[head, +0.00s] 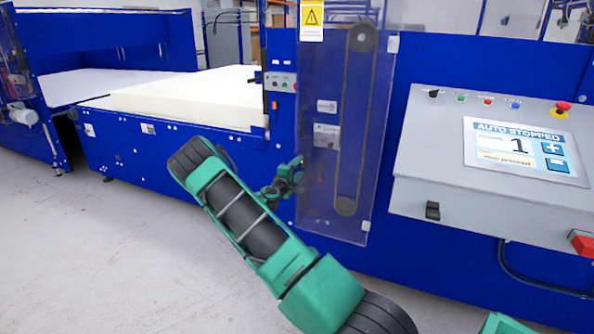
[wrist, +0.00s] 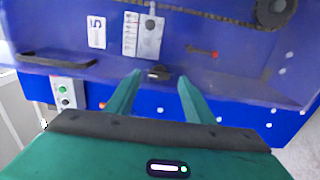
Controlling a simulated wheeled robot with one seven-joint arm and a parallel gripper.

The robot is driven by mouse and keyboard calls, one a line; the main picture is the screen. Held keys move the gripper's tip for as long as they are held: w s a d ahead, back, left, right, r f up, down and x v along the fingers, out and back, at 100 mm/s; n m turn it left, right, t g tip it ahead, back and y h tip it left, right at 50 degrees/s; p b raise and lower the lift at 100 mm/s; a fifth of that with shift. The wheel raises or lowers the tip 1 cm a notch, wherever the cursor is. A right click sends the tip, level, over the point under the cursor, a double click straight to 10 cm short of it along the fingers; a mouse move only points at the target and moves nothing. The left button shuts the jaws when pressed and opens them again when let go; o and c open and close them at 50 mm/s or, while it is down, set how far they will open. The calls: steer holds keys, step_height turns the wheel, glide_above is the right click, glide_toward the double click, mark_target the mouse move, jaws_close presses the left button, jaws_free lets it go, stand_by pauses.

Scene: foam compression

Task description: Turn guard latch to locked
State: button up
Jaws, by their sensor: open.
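The guard (head: 375,130) is a tall, see-through panel on the blue machine, with a belt or chain loop behind it. In the wrist view the guard (wrist: 230,50) fills the upper part. The guard latch (wrist: 158,71) is a small dark knob on its lower part and appears between my fingertips, with a gap on both sides. Its turned position is too small to tell. My gripper (wrist: 160,76) is open and empty, its two green fingers pointing at the panel. In the head view my gripper (head: 293,173) is by the guard's left edge; the latch cannot be made out there.
A control box (head: 500,160) at right has a screen (head: 525,150) reading "AUTO STOPPED" and a red emergency button (head: 562,108). A white foam slab (head: 190,95) lies on the conveyor at left. A dark handle (wrist: 57,61) and small button box (wrist: 67,93) are left of the latch.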

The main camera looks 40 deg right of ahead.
steer(key=v, duration=0.9)
steer(key=shift+a, duration=0.4)
steer(key=s+r+m+g+y, duration=0.3)
steer(key=s+m+g+y, duration=0.45)
steer(key=s, duration=1.15)
steer(key=s+a+r+m+y, duration=0.1)
steer(key=s+a+r+y, duration=0.2)
steer(key=s+a, duration=0.5)
steer(key=s+a+r+m+y, duration=0.1)
steer(key=s+a+r+y, duration=0.1)
steer(key=s+a, duration=0.6)
steer(key=s+a+r+m+y, duration=0.1)
steer(key=s+a+r+y, duration=0.2)
steer(key=s+a, duration=0.5)
steer(key=a+y, duration=0.1)
steer(key=a, duration=0.2)
steer(key=shift+s+r, duration=0.3)
steer(key=shift+m+t, duration=0.25)
